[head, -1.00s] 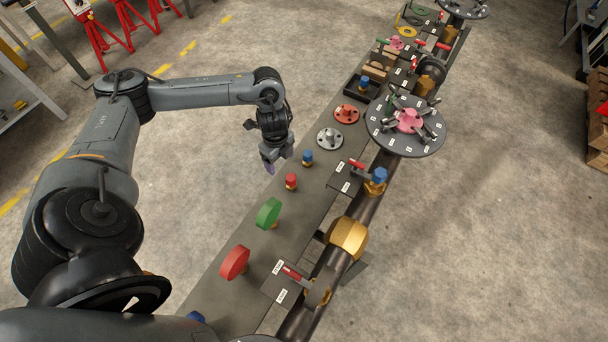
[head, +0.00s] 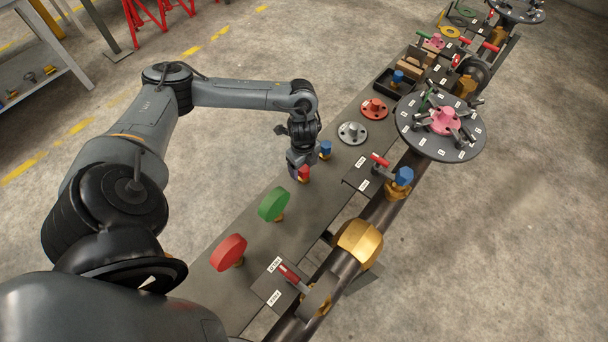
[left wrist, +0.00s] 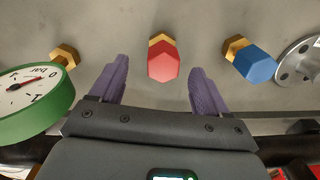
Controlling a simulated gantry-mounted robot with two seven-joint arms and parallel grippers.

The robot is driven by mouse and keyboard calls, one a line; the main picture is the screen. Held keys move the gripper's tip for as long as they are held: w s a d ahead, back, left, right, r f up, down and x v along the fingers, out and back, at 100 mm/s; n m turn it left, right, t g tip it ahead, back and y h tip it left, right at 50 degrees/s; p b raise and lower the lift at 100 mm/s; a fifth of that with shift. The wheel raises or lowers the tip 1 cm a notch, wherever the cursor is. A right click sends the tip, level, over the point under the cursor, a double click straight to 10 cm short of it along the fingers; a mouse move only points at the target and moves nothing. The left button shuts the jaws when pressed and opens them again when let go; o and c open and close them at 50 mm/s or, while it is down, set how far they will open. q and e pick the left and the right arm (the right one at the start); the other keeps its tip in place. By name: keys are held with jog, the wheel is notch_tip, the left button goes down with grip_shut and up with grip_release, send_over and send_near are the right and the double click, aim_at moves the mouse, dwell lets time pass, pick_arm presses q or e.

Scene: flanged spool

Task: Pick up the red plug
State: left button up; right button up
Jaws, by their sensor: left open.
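The red plug (head: 304,174) has a red hexagonal head on a brass base and stands on the grey bench. In the left wrist view the red plug (left wrist: 163,62) lies centred between and just beyond the two purple fingertips. My left gripper (head: 299,162) is right at the plug and partly covers it in the head view. In the wrist view my left gripper (left wrist: 158,80) is open, with a finger to each side of the plug and gaps showing between. My right gripper is not in view.
A blue plug (left wrist: 256,64) stands right of the red one in the wrist view. A green gauge (head: 273,204) and a red disc (head: 228,252) stand nearer on the bench. A pipe with a brass fitting (head: 359,242) runs along the right.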

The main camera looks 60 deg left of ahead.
aim_at(304, 175)
pick_arm(q)
jog(key=shift+w+a+f+b, duration=0.1)
jog(key=shift+f+b, duration=0.8)
jog(key=shift+f, duration=2.25)
jog(key=c, duration=1.3)
jog(key=shift+r, duration=0.15)
